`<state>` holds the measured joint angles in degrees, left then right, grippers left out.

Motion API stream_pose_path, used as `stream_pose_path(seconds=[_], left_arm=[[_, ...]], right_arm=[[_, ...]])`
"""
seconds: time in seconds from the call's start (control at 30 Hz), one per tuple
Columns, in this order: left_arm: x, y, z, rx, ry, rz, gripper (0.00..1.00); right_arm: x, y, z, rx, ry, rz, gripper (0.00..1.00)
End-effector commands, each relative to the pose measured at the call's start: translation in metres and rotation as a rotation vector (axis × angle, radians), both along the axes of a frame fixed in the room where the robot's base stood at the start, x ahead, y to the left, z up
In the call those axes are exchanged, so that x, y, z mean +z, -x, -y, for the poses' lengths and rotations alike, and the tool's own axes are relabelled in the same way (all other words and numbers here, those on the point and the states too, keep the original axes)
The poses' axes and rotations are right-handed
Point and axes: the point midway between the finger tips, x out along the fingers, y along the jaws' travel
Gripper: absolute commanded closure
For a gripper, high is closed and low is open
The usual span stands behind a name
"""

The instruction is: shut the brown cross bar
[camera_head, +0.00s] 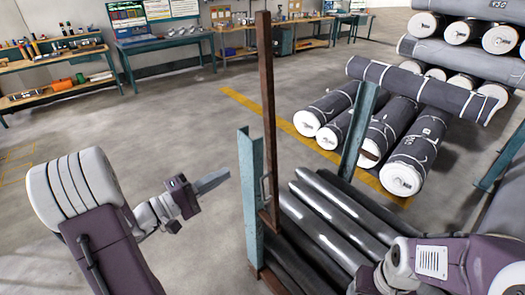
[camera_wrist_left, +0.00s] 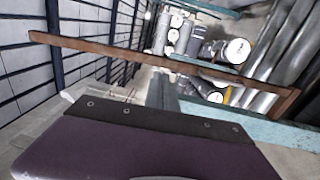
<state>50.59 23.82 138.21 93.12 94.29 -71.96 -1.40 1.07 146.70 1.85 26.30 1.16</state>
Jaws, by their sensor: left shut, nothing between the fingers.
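The brown cross bar (camera_head: 264,100) stands nearly upright in the head view, its upper end free in the air. Its lower end meets the rack near a metal handle or latch (camera_head: 266,190) beside the teal post (camera_head: 246,195). In the left wrist view the bar (camera_wrist_left: 150,57) runs across the upper part of the picture. My left gripper (camera_head: 222,177) is shut and empty, left of the teal post and apart from the bar. My right arm (camera_head: 445,262) enters at the lower right; its fingers are not visible.
Dark shiny rolls (camera_head: 330,215) lie in the rack right of the teal post. A second teal post (camera_head: 358,130) stands behind them. Wrapped grey rolls (camera_head: 415,145) lie beyond on the floor. The floor (camera_head: 140,125) left of the bar is clear. Workbenches (camera_head: 165,42) line the back.

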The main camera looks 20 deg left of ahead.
Motion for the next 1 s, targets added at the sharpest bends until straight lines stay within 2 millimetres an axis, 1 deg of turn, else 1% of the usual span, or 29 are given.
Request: stream_pose_path(seconds=[0.07, 0.17, 0.5, 0.7, 0.83, 1.0], left_arm=[[0.001, -0.003, 0.003, -0.004, -0.001, -0.001, 1.0], [0.004, -0.014, 0.013, -0.007, 0.0, -0.001, 1.0], [0.011, -0.071, 0.059, -0.01, 0.0, -0.002, 1.0], [0.014, -0.098, 0.079, -0.007, 0.0, -0.002, 1.0], [0.013, -0.107, 0.085, -0.005, 0.0, -0.001, 1.0], [0.012, -0.11, 0.087, -0.002, -0.002, 0.0, 1.0]], right_arm=[[0.002, 0.0, 0.0, 0.0, 0.0, 0.0, 0.32], [0.007, 0.0, 0.0, 0.0, 0.0, 0.0, 0.32], [0.031, 0.0, 0.0, 0.0, 0.0, 0.0, 0.32], [0.043, 0.0, 0.0, 0.0, 0.0, 0.0, 0.32], [0.047, 0.0, 0.0, 0.0, 0.0, 0.0, 0.32], [0.047, 0.0, 0.0, 0.0, 0.0, 0.0, 0.32]])
